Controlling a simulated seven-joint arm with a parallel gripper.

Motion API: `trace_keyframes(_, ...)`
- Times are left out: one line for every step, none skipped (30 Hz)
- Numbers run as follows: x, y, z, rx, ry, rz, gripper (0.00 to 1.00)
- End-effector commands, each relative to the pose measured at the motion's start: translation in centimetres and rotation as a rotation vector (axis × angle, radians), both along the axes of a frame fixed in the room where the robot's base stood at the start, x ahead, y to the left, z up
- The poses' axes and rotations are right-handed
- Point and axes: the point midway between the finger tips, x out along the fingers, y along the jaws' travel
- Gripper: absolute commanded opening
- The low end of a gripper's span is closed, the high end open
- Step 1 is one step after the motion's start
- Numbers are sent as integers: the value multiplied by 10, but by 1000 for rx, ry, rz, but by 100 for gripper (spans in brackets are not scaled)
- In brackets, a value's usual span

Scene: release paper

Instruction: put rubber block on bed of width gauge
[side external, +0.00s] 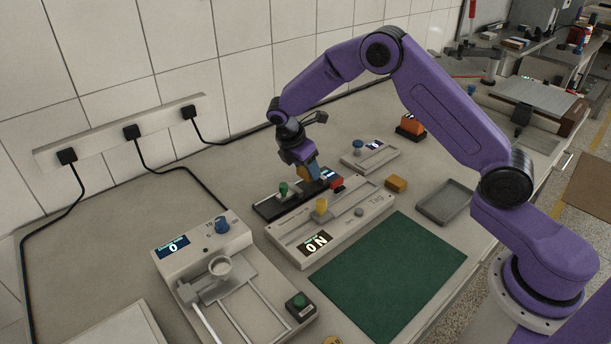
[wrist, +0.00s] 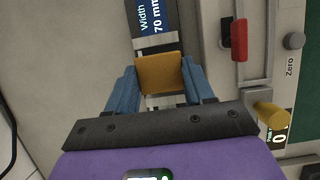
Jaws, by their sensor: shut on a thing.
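My gripper (wrist: 158,76) has its two blue fingers shut on the orange-tan rubber block (wrist: 158,70), one finger on each side. In the side external view my gripper (side external: 308,170) points down over the far end of the dark, long width gauge (side external: 270,208), and its fingers hide much of the block. The gauge has a green knob (side external: 283,188) and a display that reads "Width 70 mm" in the wrist view (wrist: 150,14). The block lies over the gauge, between pale metal strips. I cannot tell whether it touches the bed.
A second orange-tan block (side external: 396,184), grey tray (side external: 446,203) and green mat (side external: 392,265) are to the right. A dial device (side external: 205,243) stands at left.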

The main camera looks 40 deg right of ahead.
Motion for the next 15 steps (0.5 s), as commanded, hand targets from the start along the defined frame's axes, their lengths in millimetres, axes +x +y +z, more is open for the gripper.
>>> trace_keyframes(3,0,-5,0,1,0,22)
trace_keyframes(2,0,-10,-1,4,1,22)
trace_keyframes(2,0,-16,-1,4,1,22)
trace_keyframes(2,0,-21,-1,4,1,22)
trace_keyframes(2,0,-24,-1,3,0,22)
trace_keyframes(2,0,-28,-1,2,0,22)
trace_keyframes(2,0,-30,-1,1,0,22)
trace_keyframes(2,0,-32,0,1,1,22)
trace_keyframes(2,0,-33,0,0,1,22)
trace_keyframes(2,0,-33,0,-1,1,22)
trace_keyframes(2,0,-33,0,-1,1,22)
trace_keyframes(2,0,-33,0,-1,0,22)
trace_keyframes(2,0,-33,0,-1,0,22)
trace_keyframes(2,0,-33,0,-1,0,22)
trace_keyframes(2,0,-33,0,-1,0,22)
